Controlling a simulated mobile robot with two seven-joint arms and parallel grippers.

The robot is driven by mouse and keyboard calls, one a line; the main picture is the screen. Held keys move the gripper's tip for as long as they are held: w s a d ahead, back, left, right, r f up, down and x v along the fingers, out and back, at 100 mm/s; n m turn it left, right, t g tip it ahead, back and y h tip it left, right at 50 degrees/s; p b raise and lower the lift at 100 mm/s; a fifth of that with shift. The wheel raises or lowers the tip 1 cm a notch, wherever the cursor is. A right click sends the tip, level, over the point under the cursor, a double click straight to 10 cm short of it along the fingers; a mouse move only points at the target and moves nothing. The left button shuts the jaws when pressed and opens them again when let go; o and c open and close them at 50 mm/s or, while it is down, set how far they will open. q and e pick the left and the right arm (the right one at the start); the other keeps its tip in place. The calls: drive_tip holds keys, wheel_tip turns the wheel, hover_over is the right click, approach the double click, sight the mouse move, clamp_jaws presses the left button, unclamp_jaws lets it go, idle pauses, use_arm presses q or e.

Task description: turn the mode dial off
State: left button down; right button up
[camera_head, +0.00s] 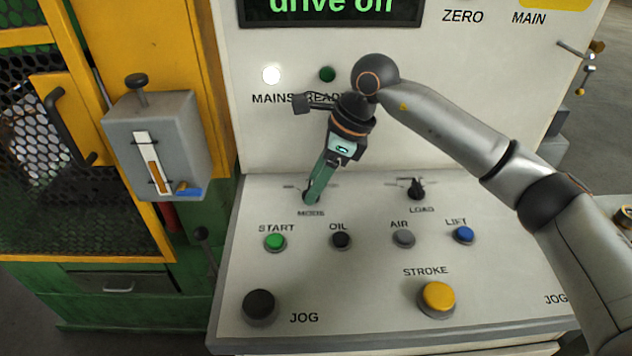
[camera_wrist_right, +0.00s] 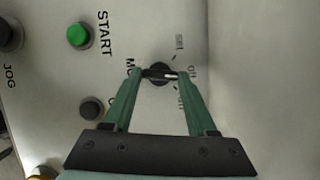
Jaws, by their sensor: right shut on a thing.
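The mode dial (camera_wrist_right: 158,74) is a small black knob with a light pointer line, on the sloped control panel above the MODE label. My right gripper (camera_head: 311,198) reaches down to it from above in the head view and hides most of the dial there. In the right wrist view the two green fingers of my right gripper (camera_wrist_right: 160,76) stand on either side of the knob and are shut on it. The printed marks around the dial are partly hidden and small. My left gripper is in neither view.
Near the dial are the START button (camera_head: 275,241), the OIL button (camera_head: 341,239), the AIR button (camera_head: 403,237), the blue LIFT button (camera_head: 463,234) and the LOAD dial (camera_head: 416,188). A yellow STROKE button (camera_head: 437,297) and black JOG button (camera_head: 260,305) sit lower. A display (camera_head: 330,8) reads "drive off".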

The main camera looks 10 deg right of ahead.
drive_tip(key=shift+n, duration=0.7)
drive_tip(key=shift+w+g, duration=0.1)
drive_tip(key=shift+g, duration=0.2)
drive_tip(key=o, duration=1.4)
drive_tip(key=shift+c, duration=0.2)
drive_tip(key=v, duration=1.2)
drive_tip(key=shift+r, duration=0.25)
drive_tip(key=shift+d, duration=0.1)
